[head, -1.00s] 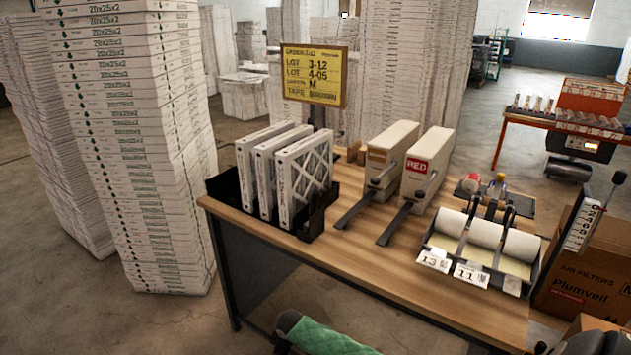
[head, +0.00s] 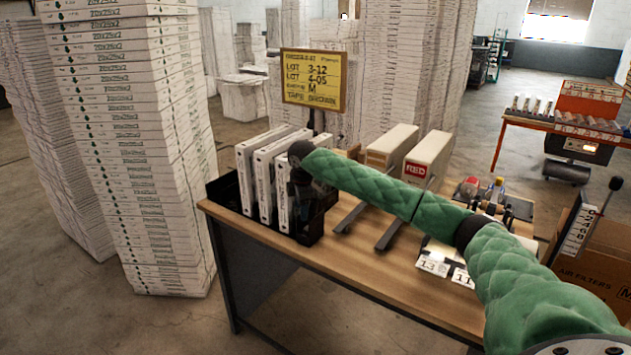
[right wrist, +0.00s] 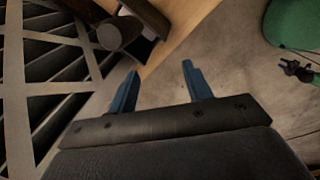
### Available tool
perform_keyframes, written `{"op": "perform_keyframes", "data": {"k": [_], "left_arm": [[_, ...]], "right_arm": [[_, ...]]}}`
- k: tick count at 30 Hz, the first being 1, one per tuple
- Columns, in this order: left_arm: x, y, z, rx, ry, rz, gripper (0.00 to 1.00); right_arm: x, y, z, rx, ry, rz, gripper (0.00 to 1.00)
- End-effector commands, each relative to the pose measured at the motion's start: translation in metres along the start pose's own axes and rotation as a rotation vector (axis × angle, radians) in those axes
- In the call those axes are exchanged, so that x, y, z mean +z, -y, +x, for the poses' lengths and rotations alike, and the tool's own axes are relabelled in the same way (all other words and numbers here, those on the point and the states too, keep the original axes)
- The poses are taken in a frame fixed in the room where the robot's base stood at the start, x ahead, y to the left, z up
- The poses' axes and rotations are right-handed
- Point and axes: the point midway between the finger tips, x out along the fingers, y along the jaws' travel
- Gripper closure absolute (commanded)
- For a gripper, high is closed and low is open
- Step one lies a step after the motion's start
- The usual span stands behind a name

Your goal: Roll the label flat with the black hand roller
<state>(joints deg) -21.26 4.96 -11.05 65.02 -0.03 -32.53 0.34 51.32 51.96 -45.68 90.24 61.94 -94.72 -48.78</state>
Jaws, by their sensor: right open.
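My right gripper (right wrist: 158,78) is open in the right wrist view, its two blue fingers apart with nothing between them. In the head view the right gripper (head: 299,200) hangs dark and hard to make out at the front right of the black tray (head: 325,210). A dark round-ended piece (right wrist: 120,34) lies just beyond the fingers; I cannot tell whether it is the hand roller. My left gripper is not in view.
Two beige boxes (head: 430,152) with dark arms in front stand mid-bench. A roll dispenser with tags (head: 433,263) is partly hidden by my right arm. A yellow sign (head: 313,82) stands behind the tray. The bench front (head: 350,268) is clear.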

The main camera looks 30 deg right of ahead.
Motion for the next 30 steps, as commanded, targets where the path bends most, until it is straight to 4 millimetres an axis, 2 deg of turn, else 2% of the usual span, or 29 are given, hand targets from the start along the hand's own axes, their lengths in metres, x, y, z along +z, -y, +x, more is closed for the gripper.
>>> {"op": "perform_keyframes", "data": {"k": [1,3,6,9,12,15,18,30], "left_arm": [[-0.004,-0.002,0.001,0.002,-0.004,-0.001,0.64],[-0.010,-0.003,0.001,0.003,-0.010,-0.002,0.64],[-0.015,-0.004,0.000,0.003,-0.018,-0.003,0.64],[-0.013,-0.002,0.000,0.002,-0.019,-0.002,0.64],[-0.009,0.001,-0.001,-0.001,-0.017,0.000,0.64],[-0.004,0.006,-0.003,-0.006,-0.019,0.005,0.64],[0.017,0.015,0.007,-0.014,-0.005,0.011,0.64],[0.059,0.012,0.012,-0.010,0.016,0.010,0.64]], "right_arm": [[0.013,-0.009,-0.017,0.003,0.005,-0.002,0.50],[0.026,-0.016,-0.035,-0.001,0.008,-0.008,0.50],[0.040,-0.022,-0.054,-0.006,0.009,-0.014,0.50],[0.050,-0.026,-0.067,-0.009,0.008,-0.018,0.50],[0.053,-0.028,-0.071,-0.012,0.008,-0.020,0.50],[0.054,-0.028,-0.066,-0.014,0.009,-0.021,0.50],[0.054,-0.028,-0.056,-0.014,0.009,-0.020,0.50],[0.054,-0.027,-0.005,-0.013,0.009,-0.020,0.50]]}}
